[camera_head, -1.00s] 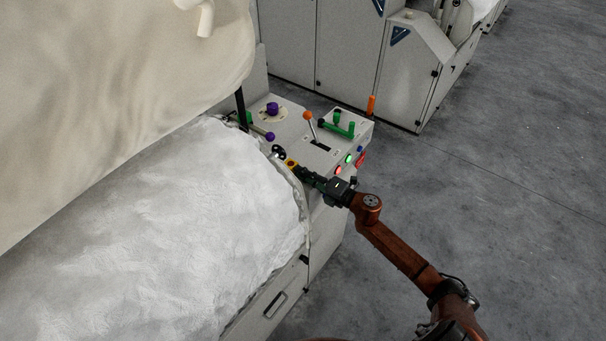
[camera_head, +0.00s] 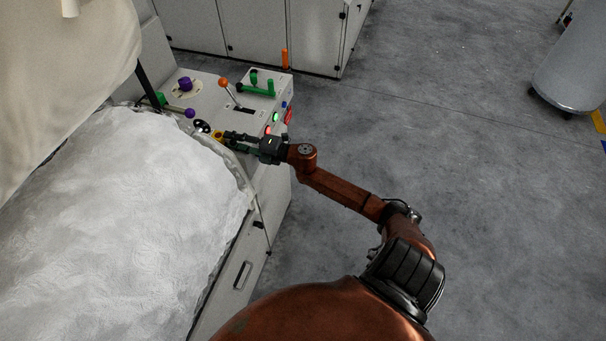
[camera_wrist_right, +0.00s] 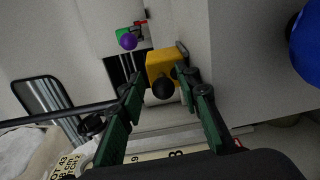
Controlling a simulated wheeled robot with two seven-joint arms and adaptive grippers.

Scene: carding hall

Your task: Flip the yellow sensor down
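The yellow sensor (camera_head: 217,135) is a small yellow block near the padded-looking white mass's edge of the machine's control panel. In the right wrist view the yellow sensor (camera_wrist_right: 160,62) carries a round black knob (camera_wrist_right: 163,88). My right gripper (camera_head: 228,140) reaches it from the right. In the right wrist view its green fingers are apart, and the sensor and knob appear between and just beyond the fingertips (camera_wrist_right: 160,86). I cannot tell whether a finger touches it. My left gripper is not in view.
Close by on the panel (camera_head: 207,98) are a purple-knobbed lever (camera_head: 189,113), an orange-knobbed lever (camera_head: 223,83), green handles (camera_head: 268,87) and lit buttons (camera_head: 275,117). White fibre (camera_head: 110,220) lies left of the gripper. A blue ball (camera_wrist_right: 306,42) shows in the wrist view.

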